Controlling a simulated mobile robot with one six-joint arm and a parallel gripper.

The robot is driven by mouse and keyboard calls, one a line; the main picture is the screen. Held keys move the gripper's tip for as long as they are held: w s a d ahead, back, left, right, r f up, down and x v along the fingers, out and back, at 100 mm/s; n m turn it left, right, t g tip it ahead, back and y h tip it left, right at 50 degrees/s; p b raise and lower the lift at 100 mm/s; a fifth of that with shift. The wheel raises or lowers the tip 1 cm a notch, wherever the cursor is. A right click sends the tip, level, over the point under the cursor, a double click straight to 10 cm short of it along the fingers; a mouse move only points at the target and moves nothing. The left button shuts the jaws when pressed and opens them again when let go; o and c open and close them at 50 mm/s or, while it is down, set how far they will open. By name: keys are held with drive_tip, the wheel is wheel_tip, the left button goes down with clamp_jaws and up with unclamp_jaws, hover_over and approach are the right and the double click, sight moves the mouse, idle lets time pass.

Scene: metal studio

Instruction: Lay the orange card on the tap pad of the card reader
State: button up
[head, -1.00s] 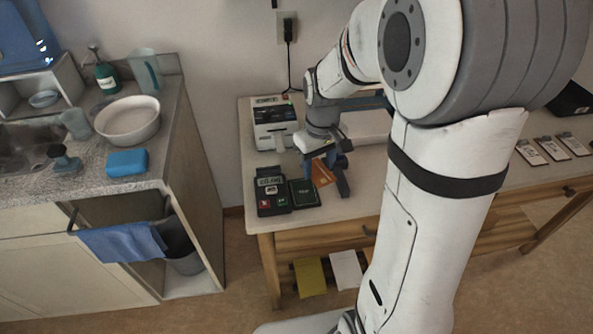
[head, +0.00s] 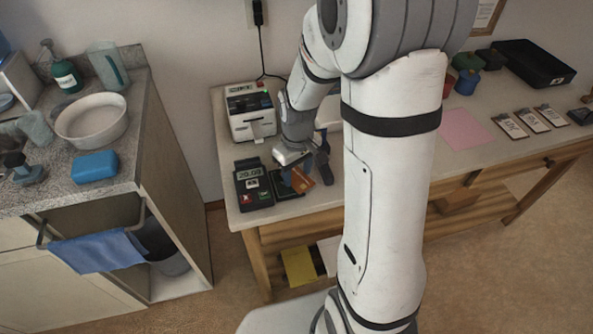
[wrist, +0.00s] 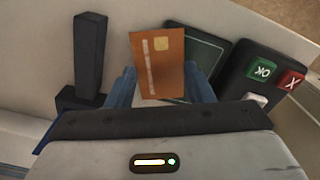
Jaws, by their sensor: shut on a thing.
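The orange card (head: 302,180) is held tilted in my gripper (head: 298,170); the wrist view also shows the card (wrist: 159,62), with its chip near the far end, between my blue fingers (wrist: 160,88). My gripper is shut on it. The card reader (head: 253,184) stands at the left front of the table, its screen lit with digits. Its dark tap pad (head: 289,192) lies just right of the keypad, partly hidden by the card and gripper. In the wrist view the pad (wrist: 208,55) shows behind and right of the card, beside the keys (wrist: 262,71). I cannot tell whether card and pad touch.
A dark upright stand (wrist: 90,60) is left of the card in the wrist view. A white receipt printer (head: 250,110) stands behind the reader. The table's front edge is close to the reader.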

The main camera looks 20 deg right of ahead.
sight(297, 178)
drive_tip(key=o, duration=0.9)
wheel_tip(297, 178, up, 11)
drive_tip(key=p, duration=0.1)
drive_tip(key=s+r+m, duration=0.1)
drive_tip(key=s, duration=0.3)
drive_tip(key=s+r+m+t, duration=0.1)
drive_tip(key=s+r+m, duration=0.1)
drive_tip(key=s, duration=0.3)
drive_tip(key=s+r+m+t, duration=0.1)
drive_tip(key=s+r, duration=0.1)
drive_tip(key=s, duration=0.3)
